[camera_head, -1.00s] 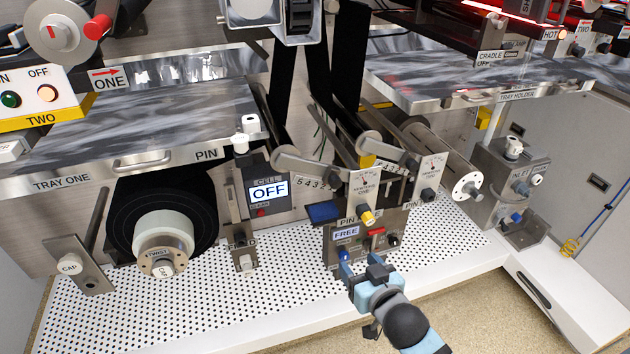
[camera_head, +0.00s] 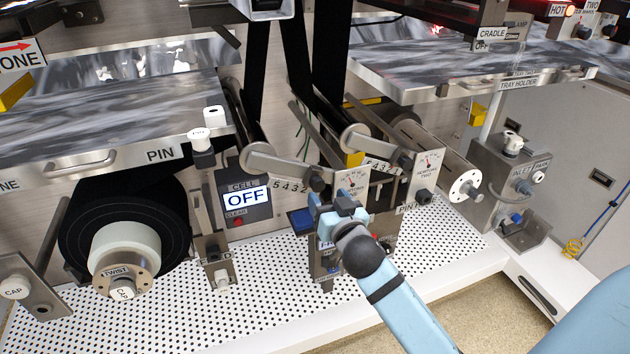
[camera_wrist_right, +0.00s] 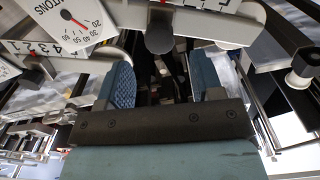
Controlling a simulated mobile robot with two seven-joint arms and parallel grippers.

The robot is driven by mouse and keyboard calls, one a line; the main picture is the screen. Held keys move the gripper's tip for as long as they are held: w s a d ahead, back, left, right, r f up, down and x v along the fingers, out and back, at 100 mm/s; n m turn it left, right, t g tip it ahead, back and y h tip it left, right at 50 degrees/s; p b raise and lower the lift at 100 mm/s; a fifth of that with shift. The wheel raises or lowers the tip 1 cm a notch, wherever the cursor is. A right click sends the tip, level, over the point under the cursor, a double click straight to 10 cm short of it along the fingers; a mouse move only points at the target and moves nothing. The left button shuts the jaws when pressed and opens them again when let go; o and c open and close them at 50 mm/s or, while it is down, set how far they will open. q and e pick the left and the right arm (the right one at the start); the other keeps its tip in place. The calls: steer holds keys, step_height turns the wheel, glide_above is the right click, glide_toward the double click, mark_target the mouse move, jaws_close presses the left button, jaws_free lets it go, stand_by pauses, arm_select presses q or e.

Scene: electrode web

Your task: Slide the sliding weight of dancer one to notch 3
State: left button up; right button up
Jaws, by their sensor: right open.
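Dancer one's grey lever (camera_head: 280,165) runs left to right above a numbered strip (camera_head: 288,187) marked 5 4 3 2. A dark knob-like weight (camera_head: 317,182) sits near its right end, past the visible 2; its exact notch cannot be read. My right gripper (camera_head: 338,203) is open, just below and right of this weight. In the right wrist view, the fingers (camera_wrist_right: 163,88) stand apart, and a dark round knob (camera_wrist_right: 159,38), seemingly this weight, shows between and beyond them. Contact cannot be judged. My left gripper is out of view.
Newton dial one (camera_head: 351,183) is close beside the gripper. Dancer two's lever and knob (camera_head: 405,162) and dial two (camera_head: 428,165) stand to the right. The cell box (camera_head: 247,198) reads OFF at left.

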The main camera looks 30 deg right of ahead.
mark_target(302, 171)
steer(key=x, duration=0.6)
steer(key=shift+w, duration=0.2)
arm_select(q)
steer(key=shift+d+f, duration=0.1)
arm_select(e)
steer(key=shift+w+d, duration=0.1)
steer(key=shift+w, duration=0.55)
steer(key=c, duration=1)
steer(key=shift+w+a+r+p, duration=0.15)
steer(key=shift+a+r+p, duration=0.3)
steer(key=shift+a, duration=0.3)
steer(key=shift+w+a+r, duration=0.1)
steer(key=shift+a+r, duration=0.05)
steer(key=shift+a, duration=0.25)
steer(key=o, duration=1)
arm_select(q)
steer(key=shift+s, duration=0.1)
